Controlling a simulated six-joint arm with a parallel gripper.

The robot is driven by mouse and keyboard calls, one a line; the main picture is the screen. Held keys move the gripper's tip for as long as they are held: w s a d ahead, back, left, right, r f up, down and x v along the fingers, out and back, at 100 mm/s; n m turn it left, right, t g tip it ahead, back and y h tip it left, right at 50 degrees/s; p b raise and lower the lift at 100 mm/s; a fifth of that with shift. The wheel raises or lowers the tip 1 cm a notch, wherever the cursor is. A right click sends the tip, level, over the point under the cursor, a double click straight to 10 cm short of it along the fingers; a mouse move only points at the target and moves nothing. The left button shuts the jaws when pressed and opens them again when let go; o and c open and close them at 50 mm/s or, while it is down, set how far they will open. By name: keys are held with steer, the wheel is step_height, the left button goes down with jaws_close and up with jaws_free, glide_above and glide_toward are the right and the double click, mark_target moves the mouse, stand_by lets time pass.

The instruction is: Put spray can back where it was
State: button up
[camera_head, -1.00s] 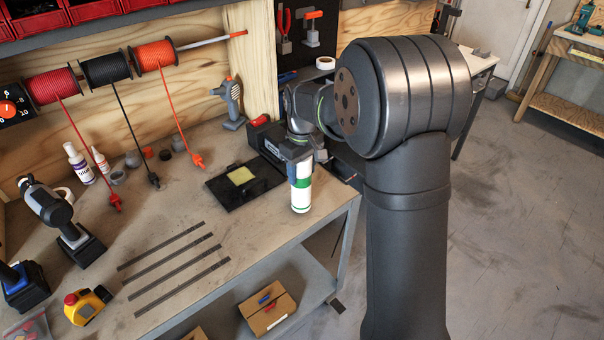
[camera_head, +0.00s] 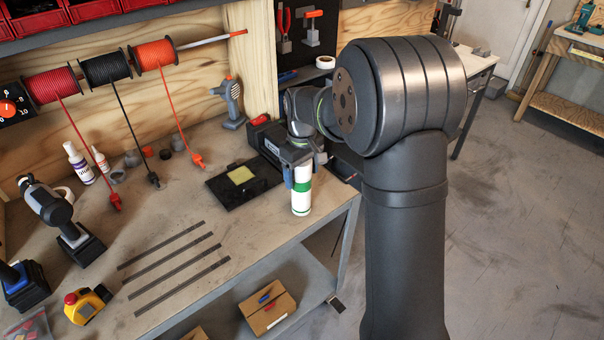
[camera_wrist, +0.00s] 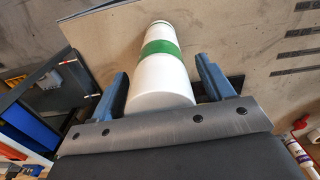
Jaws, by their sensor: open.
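The spray can (camera_head: 301,198) is white with a green band. It appears upright on the workbench near its front right edge. In the wrist view the can (camera_wrist: 162,78) lies between the two blue fingers, and its near end is partly hidden by the gripper body. My gripper (camera_head: 297,174) is open around the can's upper part, with one blue finger on its left side. In the wrist view gaps show between the can and both fingers of my gripper (camera_wrist: 160,70).
A black tray with a yellow pad (camera_head: 241,176) lies left of the can. A black box-shaped machine (camera_head: 270,142) stands behind it. Dark metal strips (camera_head: 180,262) lie on the bench (camera_head: 250,232). An open cardboard box (camera_head: 268,308) sits on the shelf below.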

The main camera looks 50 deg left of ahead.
step_height(320, 180, up, 12)
steer(key=shift+f, duration=0.2)
stand_by(0.4)
step_height(320, 180, down, 12)
steer(key=shift+f, duration=0.25)
steer(key=shift+r, duration=2.2)
steer(key=shift+f, duration=0.1)
